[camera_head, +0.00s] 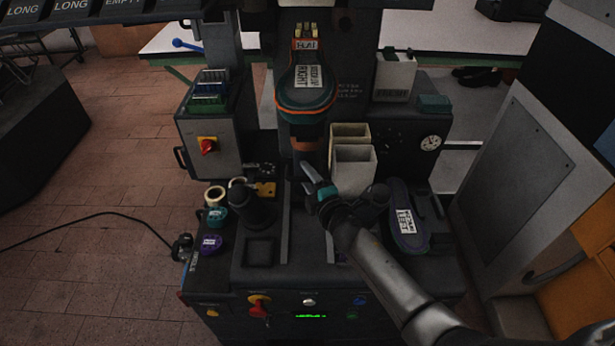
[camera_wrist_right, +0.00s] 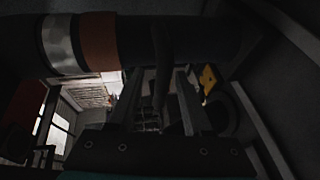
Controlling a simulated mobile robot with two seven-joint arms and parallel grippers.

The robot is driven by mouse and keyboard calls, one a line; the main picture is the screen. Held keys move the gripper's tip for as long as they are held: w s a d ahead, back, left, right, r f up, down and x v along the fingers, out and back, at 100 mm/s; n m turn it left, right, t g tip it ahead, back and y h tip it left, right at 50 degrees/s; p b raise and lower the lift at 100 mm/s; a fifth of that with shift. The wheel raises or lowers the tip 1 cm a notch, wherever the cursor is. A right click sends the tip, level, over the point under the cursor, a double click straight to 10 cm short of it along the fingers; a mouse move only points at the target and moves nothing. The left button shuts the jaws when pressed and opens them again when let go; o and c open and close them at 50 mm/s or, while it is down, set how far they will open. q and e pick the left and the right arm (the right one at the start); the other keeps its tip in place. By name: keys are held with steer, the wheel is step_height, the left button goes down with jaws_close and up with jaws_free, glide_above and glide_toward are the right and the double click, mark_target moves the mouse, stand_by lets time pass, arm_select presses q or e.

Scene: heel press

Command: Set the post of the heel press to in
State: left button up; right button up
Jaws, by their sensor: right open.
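The heel press (camera_head: 345,250) is a dark machine filling the middle of the head view. Its upright post (camera_head: 306,165), with a copper-brown band, stands below a shoe marked RIGHT (camera_head: 306,80). In the wrist view the banded post (camera_wrist_right: 190,38) lies across the top. My right gripper (camera_head: 310,182) is open beside the lower part of the post. In the wrist view a thin dark rod (camera_wrist_right: 161,65) shows between the fingers of this gripper (camera_wrist_right: 158,85); I cannot tell if they touch it. The post's setting cannot be read. My left gripper is out of view.
Two pale bins (camera_head: 353,168) stand just right of the post. A shoe marked LEFT (camera_head: 405,222) lies farther right, near my right forearm. A dark cylinder (camera_head: 252,207) stands on the left, beside tape rolls (camera_head: 214,195). A red switch (camera_head: 208,146) is on the left box.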

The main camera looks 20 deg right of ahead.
steer(key=shift+s, duration=0.1)
steer(key=p+v, duration=0.2)
steer(key=v, duration=1.3)
stand_by(0.3)
